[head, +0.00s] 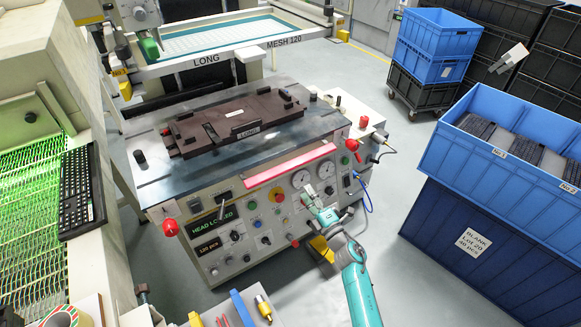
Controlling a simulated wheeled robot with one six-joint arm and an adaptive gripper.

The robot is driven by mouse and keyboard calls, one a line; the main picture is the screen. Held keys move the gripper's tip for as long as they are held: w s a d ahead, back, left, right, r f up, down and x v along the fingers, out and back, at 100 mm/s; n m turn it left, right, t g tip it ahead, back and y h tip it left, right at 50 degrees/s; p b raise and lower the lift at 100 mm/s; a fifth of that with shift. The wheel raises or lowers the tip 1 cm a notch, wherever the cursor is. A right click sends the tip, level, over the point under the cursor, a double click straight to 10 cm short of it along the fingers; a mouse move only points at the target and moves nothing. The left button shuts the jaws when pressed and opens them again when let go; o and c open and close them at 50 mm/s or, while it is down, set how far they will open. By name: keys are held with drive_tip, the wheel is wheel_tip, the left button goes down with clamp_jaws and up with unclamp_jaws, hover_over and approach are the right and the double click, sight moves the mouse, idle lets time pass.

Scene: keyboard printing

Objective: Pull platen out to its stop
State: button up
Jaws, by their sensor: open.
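The platen appears to be the dark brown fixture plate (222,132) with a LONG label, lying on the grey metal top (165,172) of the printing machine in the head view. A red padded bar (289,164) runs along the machine's front edge, below the plate. My gripper (309,192) is open and appears empty. It is in front of the machine's control panel, below the right end of the red bar and close to the round gauges (301,179). It looks apart from the bar and the plate. The fingertips are small, and their distance from the panel is hard to tell.
A screen frame (216,60) marked LONG MESH 120 stands behind the plate. Red knobs (169,228) and a blue cable (368,195) stick out at the machine's front. Blue crates (490,215) stand at right, a keyboard (78,190) at left. Floor between machine and crates is clear.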

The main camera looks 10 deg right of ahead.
sight(292, 169)
drive_tip(key=shift+n, duration=0.3)
drive_tip(key=x, duration=1.2)
drive_tip(key=shift+w+d+r, duration=0.1)
drive_tip(key=shift+d+r, duration=0.05)
drive_tip(key=shift+d, duration=0.05)
clamp_jaws()
